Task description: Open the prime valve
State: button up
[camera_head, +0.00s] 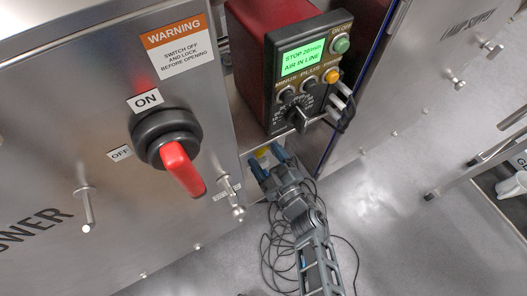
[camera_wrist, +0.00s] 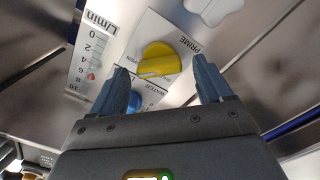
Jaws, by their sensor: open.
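The prime valve is a yellow round knob (camera_wrist: 158,61) on a pale plate with the word PRIME, seen in the wrist view. A small yellow patch (camera_head: 263,152), likely the same knob, shows between the fingers in the head view. My gripper (camera_head: 265,160) is open, with its blue fingers pointing at the panel below the red-sided control box. In the wrist view the fingers of my gripper (camera_wrist: 160,78) stand to the left and right of the knob, apart from each other. Whether they touch it I cannot tell.
A blue knob (camera_wrist: 135,101) by the WATER label sits close to the left finger. A flow scale (camera_wrist: 88,55) is to its left. The control box (camera_head: 305,75) overhangs above my gripper. A red switch handle (camera_head: 182,168) is at left. Cables (camera_head: 280,245) lie on the floor.

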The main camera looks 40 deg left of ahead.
jog(key=p+v, duration=0.2)
jog(key=v, duration=0.4)
jog(key=shift+s+d, duration=0.15)
jog(key=shift+d, duration=0.2)
